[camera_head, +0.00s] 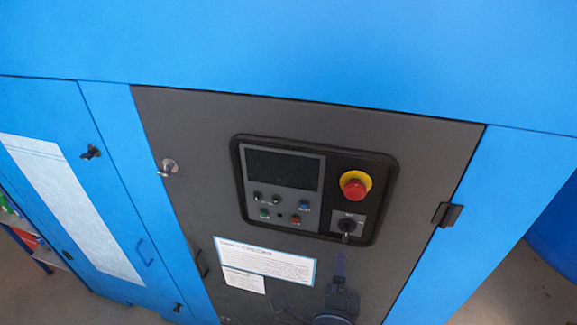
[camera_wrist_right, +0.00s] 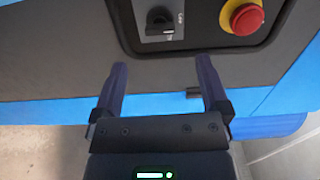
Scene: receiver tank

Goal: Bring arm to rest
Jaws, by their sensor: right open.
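My right gripper (camera_head: 340,262) is low in the head view, in front of the dark grey cabinet door and below the control panel (camera_head: 312,190). In the right wrist view my right gripper (camera_wrist_right: 162,70) shows two dark blue fingers spread apart with nothing between them. The black rotary switch (camera_wrist_right: 160,20) on the panel is beyond the fingertips, apart from them. The switch also shows in the head view (camera_head: 347,225), just above the gripper. My left gripper is in neither view.
A red emergency button (camera_head: 354,185) on a yellow ring is above the switch. A blue cabinet (camera_head: 300,40) surrounds the grey door, with a black latch (camera_head: 447,214) at its right edge. A blue tank (camera_head: 557,235) stands at far right. Floor shows at lower right.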

